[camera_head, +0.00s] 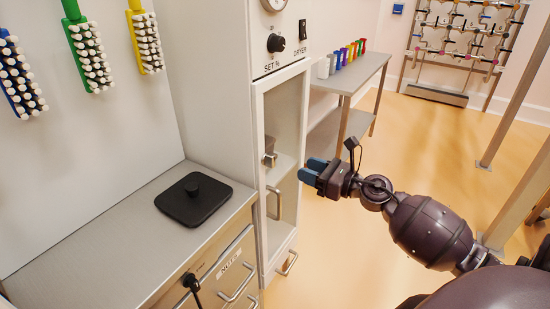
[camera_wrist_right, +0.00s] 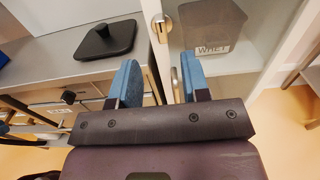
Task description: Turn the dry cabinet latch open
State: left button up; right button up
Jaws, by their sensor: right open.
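The dry cabinet (camera_head: 258,150) is a tall white unit with a glass door in the head view. Its metal latch (camera_head: 270,159) sits on the door's left frame, above a vertical pull handle (camera_head: 274,203). The latch also shows in the right wrist view (camera_wrist_right: 162,26), ahead of the fingers, and looks upright there. The door appears closed. My right gripper (camera_head: 310,169), with blue fingers, is open and empty, in front of the door and to the right of the latch, apart from it. In the right wrist view (camera_wrist_right: 158,66) its fingers point toward the door.
A steel counter (camera_head: 90,240) with a black lidded plate (camera_head: 193,200) and drawers below stands left of the cabinet. A side table (camera_head: 350,80) with coloured items stands behind.

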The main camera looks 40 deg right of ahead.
aim_at(274, 157)
jog(key=p+x, duration=0.1)
jog(key=x, duration=0.9)
grip_shut()
